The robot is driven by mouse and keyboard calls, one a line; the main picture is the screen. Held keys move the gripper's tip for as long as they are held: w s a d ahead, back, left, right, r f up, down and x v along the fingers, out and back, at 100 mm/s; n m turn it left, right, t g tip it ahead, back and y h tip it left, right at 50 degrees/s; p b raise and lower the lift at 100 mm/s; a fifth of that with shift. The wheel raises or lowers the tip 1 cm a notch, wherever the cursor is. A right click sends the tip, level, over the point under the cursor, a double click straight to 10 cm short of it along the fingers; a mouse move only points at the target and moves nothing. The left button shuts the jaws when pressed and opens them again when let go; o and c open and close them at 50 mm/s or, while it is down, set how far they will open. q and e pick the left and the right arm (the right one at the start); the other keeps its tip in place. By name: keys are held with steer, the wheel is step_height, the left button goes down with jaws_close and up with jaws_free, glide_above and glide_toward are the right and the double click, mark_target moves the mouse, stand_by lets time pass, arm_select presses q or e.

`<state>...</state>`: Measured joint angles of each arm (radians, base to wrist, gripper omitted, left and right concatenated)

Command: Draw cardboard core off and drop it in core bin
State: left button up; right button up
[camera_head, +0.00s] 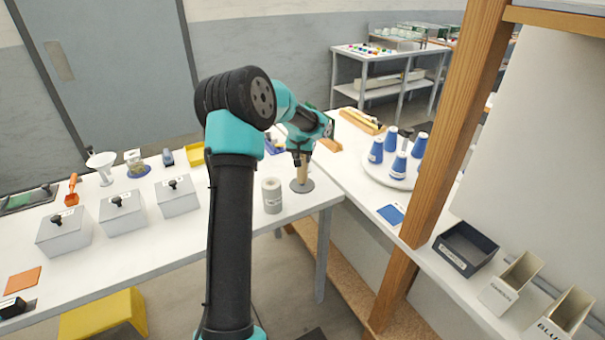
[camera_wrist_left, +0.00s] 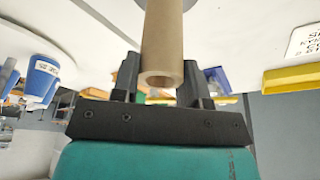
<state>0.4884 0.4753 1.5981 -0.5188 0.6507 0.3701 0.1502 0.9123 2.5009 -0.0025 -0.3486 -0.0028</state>
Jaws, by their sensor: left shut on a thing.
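The brown cardboard core (camera_head: 303,174) stands upright over a round grey base (camera_head: 301,186) at the table corner. My left gripper (camera_head: 300,154) is shut on its upper part from above. In the left wrist view the core (camera_wrist_left: 162,40) is a plain hollow tube with its open end toward the camera, between the fingers of my left gripper (camera_wrist_left: 160,82). Whether the core's lower end is clear of the base cannot be told. A dark open bin (camera_head: 466,247) sits on the right table; its label is too small to read. My right gripper is not in view.
A grey roll (camera_head: 271,195) stands just left of the base. Blue cups (camera_head: 398,165) stand on a round white tray (camera_head: 386,180). A wooden post (camera_head: 452,125) rises between them and the dark bin. Grey lidded boxes (camera_head: 122,212) line the left table.

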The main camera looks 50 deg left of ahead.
arm_select(q)
step_height(320, 180, up, 12)
steer(key=shift+r, duration=0.15)
stand_by(3.3)
stand_by(0.4)
